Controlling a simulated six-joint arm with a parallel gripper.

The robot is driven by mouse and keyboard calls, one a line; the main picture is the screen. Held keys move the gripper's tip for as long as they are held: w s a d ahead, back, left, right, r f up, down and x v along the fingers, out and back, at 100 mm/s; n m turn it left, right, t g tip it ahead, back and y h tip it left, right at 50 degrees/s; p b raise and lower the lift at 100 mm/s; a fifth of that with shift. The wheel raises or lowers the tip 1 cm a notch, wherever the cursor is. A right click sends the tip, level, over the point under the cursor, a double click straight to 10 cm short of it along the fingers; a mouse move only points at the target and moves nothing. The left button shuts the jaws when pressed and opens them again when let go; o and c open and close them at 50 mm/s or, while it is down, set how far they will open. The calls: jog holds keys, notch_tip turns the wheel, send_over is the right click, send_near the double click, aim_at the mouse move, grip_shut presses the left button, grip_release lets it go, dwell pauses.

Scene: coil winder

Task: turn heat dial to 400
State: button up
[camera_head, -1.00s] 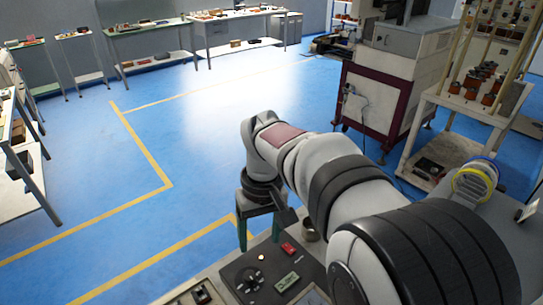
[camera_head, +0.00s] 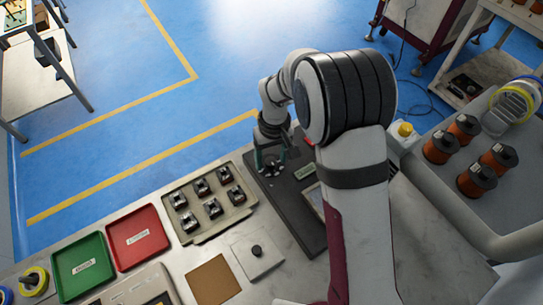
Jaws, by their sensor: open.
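A dark control panel (camera_head: 292,203) lies on the bench below my arm, with a small greenish display (camera_head: 305,171) on it. My gripper (camera_head: 270,164) points down over the far left end of this panel, its green fingers apart. A small dial (camera_head: 270,170) with pale marks shows between and below the fingers. The gripper hides part of it, so I cannot read its setting or tell whether the fingers touch it. My arm covers the right part of the panel.
Left of the panel is a tray (camera_head: 238,210) of several small dark parts. Green (camera_head: 82,268) and red (camera_head: 138,237) bins stand further left. A white plate with a black knob (camera_head: 256,250) lies in front. Copper spools (camera_head: 467,128) and a yellow button (camera_head: 405,129) are at right.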

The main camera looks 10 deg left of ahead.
grip_shut()
dwell(0.3)
jog(key=m, duration=0.4)
jog(key=shift+m, duration=0.4)
jog(key=shift+s+m, duration=0.1)
jog(key=shift+m, duration=1.8)
jog(key=shift+t, duration=0.3)
grip_release()
